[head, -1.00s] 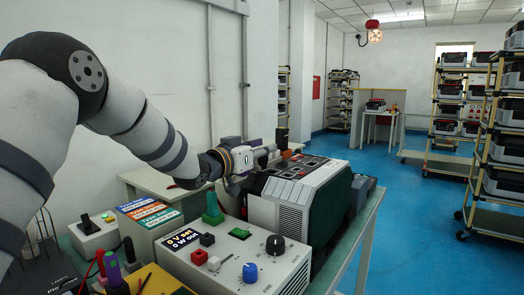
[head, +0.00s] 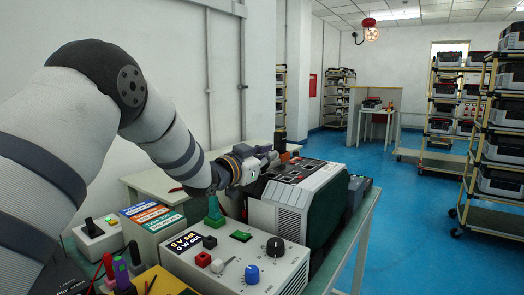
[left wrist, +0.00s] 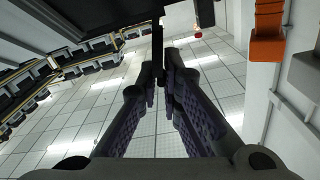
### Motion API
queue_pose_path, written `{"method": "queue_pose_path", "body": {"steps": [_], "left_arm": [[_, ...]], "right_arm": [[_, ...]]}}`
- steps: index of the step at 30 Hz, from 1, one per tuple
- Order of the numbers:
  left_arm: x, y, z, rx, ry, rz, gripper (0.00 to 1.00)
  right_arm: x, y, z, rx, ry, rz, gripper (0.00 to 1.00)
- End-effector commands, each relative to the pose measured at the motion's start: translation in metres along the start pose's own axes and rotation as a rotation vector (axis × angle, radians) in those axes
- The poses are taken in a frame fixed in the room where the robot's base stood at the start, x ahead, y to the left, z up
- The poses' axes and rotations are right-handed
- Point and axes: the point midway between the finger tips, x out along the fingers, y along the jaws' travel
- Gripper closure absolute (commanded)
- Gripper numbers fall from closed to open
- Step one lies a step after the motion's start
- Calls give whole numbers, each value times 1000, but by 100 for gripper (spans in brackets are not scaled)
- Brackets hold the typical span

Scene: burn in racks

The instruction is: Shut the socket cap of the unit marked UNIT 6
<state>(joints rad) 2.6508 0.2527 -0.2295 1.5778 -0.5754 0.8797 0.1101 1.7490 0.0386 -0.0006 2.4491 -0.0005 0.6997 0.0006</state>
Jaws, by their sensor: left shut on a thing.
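The unit (head: 285,215) is a pale grey case with a dark green end and a dark top panel, standing on the bench in the head view. I cannot read a UNIT 6 mark on it. My left gripper (head: 268,160) is at the far left top edge of this unit. In the left wrist view its fingers (left wrist: 162,75) come together on a thin dark upright piece (left wrist: 157,42), which may be the socket cap. The gripper hides the socket in the head view, so I cannot tell how far the cap is open. My right gripper is not in view.
A control box (head: 235,265) with knobs and a display stands in front of the unit. A green-topped bench (head: 352,215) carries both. An orange part (left wrist: 268,30) shows at the right in the left wrist view. Racks (head: 480,120) stand at right; the blue floor (head: 415,210) is clear.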

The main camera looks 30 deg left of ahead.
Motion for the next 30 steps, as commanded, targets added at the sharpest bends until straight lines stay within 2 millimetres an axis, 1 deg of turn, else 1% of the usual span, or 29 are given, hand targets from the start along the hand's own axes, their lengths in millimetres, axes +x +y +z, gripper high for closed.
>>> {"method": "queue_pose_path", "body": {"steps": [1,7,13,19,30], "left_arm": [[-1,1,-4,33,3,-1,100],[-1,7,-2,153,2,0,100],[0,11,0,229,1,-1,100],[0,13,2,262,-1,0,100],[0,13,3,266,-2,0,100]], "right_arm": [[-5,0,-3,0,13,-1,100],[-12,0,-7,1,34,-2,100],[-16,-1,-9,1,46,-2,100],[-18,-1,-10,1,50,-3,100],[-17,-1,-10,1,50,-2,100]]}}
